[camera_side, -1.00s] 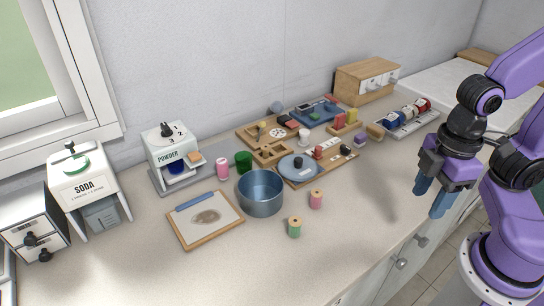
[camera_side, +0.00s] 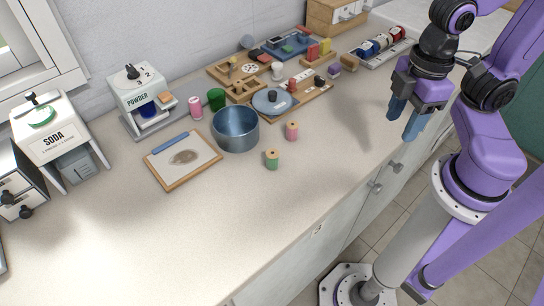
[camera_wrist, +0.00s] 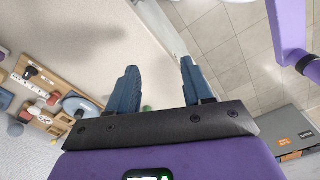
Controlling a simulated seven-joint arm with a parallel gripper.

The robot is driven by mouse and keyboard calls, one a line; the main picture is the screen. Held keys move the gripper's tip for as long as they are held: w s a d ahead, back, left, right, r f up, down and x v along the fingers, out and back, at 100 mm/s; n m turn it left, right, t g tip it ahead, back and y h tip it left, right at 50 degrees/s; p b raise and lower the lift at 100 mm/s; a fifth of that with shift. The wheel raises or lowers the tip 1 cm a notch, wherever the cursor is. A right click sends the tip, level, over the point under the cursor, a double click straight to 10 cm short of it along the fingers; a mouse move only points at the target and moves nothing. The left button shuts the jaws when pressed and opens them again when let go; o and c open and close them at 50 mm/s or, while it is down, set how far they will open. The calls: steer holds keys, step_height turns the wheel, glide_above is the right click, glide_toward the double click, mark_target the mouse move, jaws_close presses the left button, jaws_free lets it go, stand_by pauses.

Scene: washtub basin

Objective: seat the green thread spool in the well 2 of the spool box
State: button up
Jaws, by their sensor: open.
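The green thread spool (camera_side: 272,159) stands upright on the bare counter in the side view, in front of the blue-grey pot (camera_side: 236,130). A small green patch, perhaps this spool, shows between the fingers in the wrist view. My gripper (camera_side: 405,124) is open and empty, well to the right of the spool and above the counter's front edge. Its two blue fingers (camera_wrist: 160,88) are apart in the wrist view. A wooden compartment box (camera_side: 243,89) lies behind the pot. I cannot tell whether it is the spool box, and no well numbers are readable.
A pink spool (camera_side: 291,131) stands upright right of the green one. A clipboard (camera_side: 184,158) lies left of the pot. A board with a blue lid (camera_side: 273,100) and a grey rack with coloured pieces (camera_side: 385,47) lie farther back. The front counter is clear.

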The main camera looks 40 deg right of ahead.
steer(key=shift+o, duration=1)
step_height(320, 180, up, 6)
steer(key=n, duration=0.5)
glide_above(272, 153)
step_height(272, 153, down, 12)
steer(key=shift+w+r, duration=0.15)
steer(key=shift+s+f, duration=0.2)
steer(key=shift+f, duration=2.55)
steer(key=c, duration=1.1)
